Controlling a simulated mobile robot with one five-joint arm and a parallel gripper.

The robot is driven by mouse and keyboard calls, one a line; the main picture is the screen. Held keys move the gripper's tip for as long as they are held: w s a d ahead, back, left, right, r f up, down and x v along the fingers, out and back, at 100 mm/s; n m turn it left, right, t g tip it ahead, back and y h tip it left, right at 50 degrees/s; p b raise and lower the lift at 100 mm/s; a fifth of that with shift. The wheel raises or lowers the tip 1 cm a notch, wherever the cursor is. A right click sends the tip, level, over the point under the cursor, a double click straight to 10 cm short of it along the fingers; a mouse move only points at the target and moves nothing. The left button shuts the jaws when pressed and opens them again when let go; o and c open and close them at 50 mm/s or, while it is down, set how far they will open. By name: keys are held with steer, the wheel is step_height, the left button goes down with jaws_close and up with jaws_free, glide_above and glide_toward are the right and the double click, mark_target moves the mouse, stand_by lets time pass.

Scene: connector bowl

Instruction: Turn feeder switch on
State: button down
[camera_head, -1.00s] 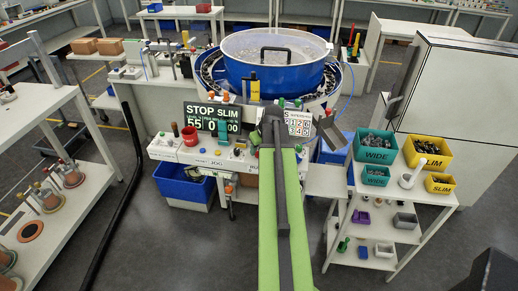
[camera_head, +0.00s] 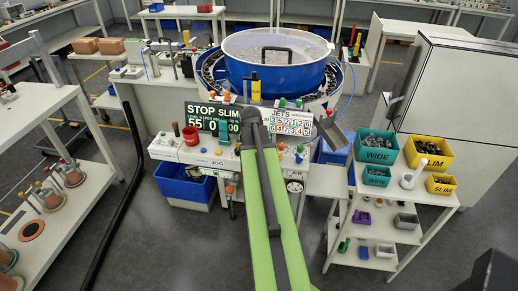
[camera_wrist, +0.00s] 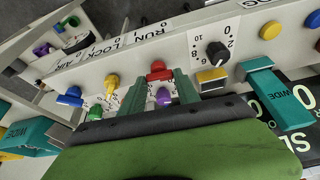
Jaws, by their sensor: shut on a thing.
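My gripper (camera_wrist: 160,88) shows in the wrist view with its two green fingers straddling knobs on the white control panel (camera_wrist: 226,40). A red knob (camera_wrist: 158,70) is by the fingertips, and a purple knob (camera_wrist: 163,97) shows between the fingers. The jaws are shut on one of these knobs; which one I cannot tell. No knob is readable as the feeder switch. In the head view my arm covers part of the panel front (camera_head: 205,155). The display (camera_head: 212,117) reads STOP and SLIM.
The wrist view shows yellow (camera_wrist: 112,83), blue (camera_wrist: 70,96) and green (camera_wrist: 95,112) knobs left of the fingers, and a black dial (camera_wrist: 217,52) to the right.

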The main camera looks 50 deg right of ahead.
steer(key=m, duration=0.1)
steer(key=m+g, duration=0.1)
steer(key=m, duration=0.2)
steer(key=shift+w+a+g, duration=0.15)
steer(key=shift+w+g, duration=0.15)
steer(key=shift+g, duration=0.1)
steer(key=shift+w+m+g, duration=0.1)
steer(key=shift+m+g, duration=0.5)
steer(key=shift+m, duration=1.6)
steer(key=c, duration=0.9)
jaws_free()
steer(key=p+v, duration=1.6)
steer(key=v, duration=0.1)
steer(key=shift+w+a+r, duration=0.1)
steer(key=shift+w+a, duration=0.05)
steer(key=shift+a, duration=0.15)
